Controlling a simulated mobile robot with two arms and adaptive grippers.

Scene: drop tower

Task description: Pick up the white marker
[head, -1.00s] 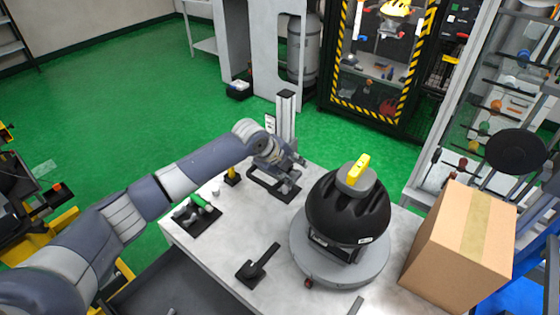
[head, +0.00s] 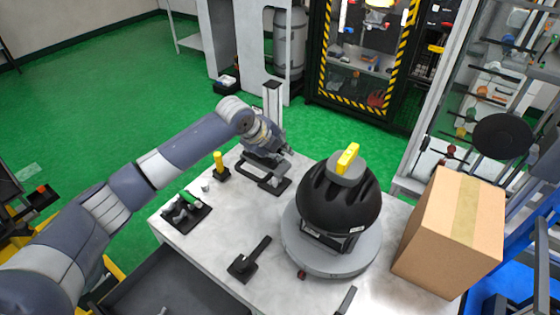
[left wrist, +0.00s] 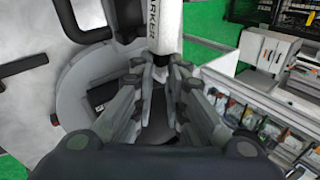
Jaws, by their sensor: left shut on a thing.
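In the left wrist view the white marker (left wrist: 165,22), with dark lettering on its side, stands out at the top between the fingertips. My left gripper (left wrist: 161,64) is shut on its lower end. In the head view my left gripper (head: 277,150) is over the back of the grey table, just above a black stand (head: 264,180). I cannot make out the marker clearly in the head view. My right gripper is not in view.
A black dome with a yellow top (head: 340,200) sits on a grey round base (head: 330,259), right of my gripper. A cardboard box (head: 450,235) stands at the table's right. A yellow post (head: 219,163), a black tray (head: 187,212) and a black tool (head: 249,259) are left and front.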

